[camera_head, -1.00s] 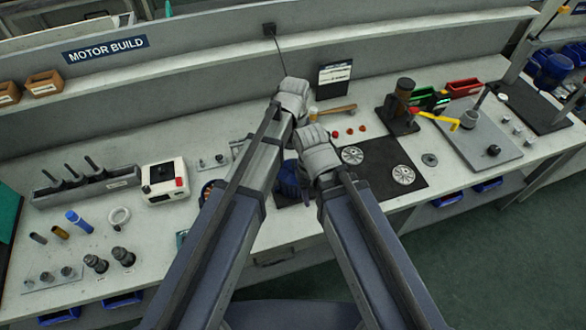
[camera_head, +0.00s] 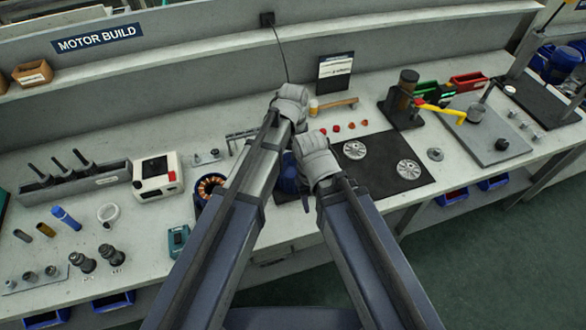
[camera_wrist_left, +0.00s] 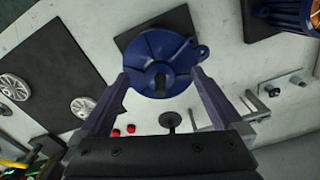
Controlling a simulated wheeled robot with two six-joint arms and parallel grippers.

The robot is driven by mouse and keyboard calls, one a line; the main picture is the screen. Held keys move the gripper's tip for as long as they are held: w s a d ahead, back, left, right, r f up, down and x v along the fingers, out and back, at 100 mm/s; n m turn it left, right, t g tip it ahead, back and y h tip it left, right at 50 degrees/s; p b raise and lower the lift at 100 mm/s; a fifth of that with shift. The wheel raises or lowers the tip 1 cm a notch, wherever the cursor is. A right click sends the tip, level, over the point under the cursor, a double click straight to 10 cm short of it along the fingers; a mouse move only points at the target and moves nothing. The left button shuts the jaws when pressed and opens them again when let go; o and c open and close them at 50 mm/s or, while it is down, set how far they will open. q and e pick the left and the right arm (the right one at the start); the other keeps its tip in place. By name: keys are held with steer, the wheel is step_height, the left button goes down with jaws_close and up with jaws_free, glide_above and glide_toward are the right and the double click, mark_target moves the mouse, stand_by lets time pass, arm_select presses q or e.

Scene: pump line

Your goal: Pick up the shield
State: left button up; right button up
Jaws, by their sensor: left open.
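The blue round part with a side lug and a central hub, which looks like the shield (camera_wrist_left: 147,50), lies on a dark square pad (camera_wrist_left: 181,20) in the left wrist view. In the head view the shield (camera_head: 288,178) is mostly hidden between my forearms. My left gripper (camera_wrist_left: 159,78) is open over the shield, with one finger on each side of it in the picture. I cannot tell whether the fingers touch it. In the head view the left gripper's wrist covers its fingers. My right gripper (camera_head: 318,160) is beside it, its fingers mostly hidden.
A black mat (camera_head: 385,183) with silver discs lies right of my right gripper. Small red parts (camera_head: 337,128) and a hammer (camera_head: 335,105) lie behind. A copper-wound stator (camera_head: 208,187) and a teal device (camera_head: 178,240) are left of my left arm.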

arm_select(q)
steer(key=shift+f, duration=0.55)
steer(key=shift+r, duration=0.1)
steer(key=shift+s, duration=0.1)
steer(key=c, duration=1.2)
